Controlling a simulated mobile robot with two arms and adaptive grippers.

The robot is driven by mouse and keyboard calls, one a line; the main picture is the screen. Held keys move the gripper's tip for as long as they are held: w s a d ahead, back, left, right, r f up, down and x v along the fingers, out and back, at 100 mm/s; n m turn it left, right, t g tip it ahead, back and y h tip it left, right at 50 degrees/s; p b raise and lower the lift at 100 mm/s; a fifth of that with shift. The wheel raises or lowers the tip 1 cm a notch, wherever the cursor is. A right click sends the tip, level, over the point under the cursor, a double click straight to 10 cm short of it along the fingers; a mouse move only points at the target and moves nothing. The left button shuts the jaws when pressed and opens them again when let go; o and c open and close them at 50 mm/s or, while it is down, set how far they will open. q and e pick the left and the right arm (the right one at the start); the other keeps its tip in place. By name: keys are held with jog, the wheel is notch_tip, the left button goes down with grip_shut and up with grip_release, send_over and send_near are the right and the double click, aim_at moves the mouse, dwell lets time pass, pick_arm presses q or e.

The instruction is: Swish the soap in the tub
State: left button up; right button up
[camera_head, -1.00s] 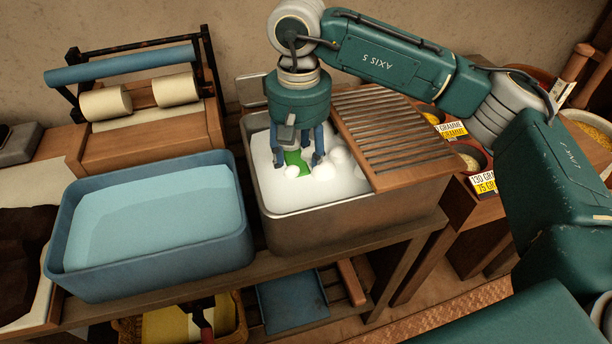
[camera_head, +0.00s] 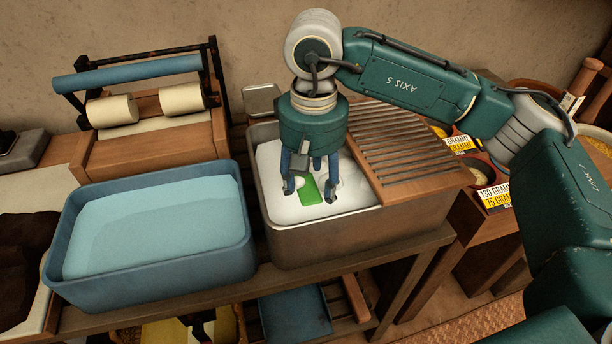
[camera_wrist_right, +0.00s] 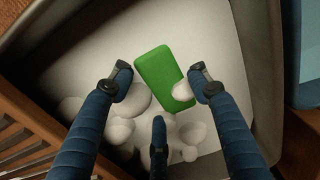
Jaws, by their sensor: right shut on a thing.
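The metal tub (camera_head: 330,230) holds white, sudsy liquid and has a slatted wooden board over its right part. The green soap (camera_head: 309,192) is at the liquid, between the fingers of my right gripper (camera_head: 311,190). In the right wrist view the soap (camera_wrist_right: 163,76) lies between the two front fingertips of the gripper (camera_wrist_right: 160,85), with a foam blob against its lower right edge. The right gripper is shut on the soap, low inside the tub. My left gripper is not in view.
A blue basin (camera_head: 150,272) of pale blue water stands left of the tub. The slatted board (camera_head: 405,145) covers the tub's right side. A roller wringer (camera_head: 150,105) stands behind the basin. Labelled bowls (camera_head: 480,170) stand to the right.

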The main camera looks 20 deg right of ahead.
jog(key=shift+s, duration=1.2)
jog(key=w, duration=0.9)
jog(key=shift+w+r, duration=0.1)
jog(key=shift+w, duration=0.45)
jog(key=shift+s+b, duration=0.45)
jog(key=shift+s, duration=2.1)
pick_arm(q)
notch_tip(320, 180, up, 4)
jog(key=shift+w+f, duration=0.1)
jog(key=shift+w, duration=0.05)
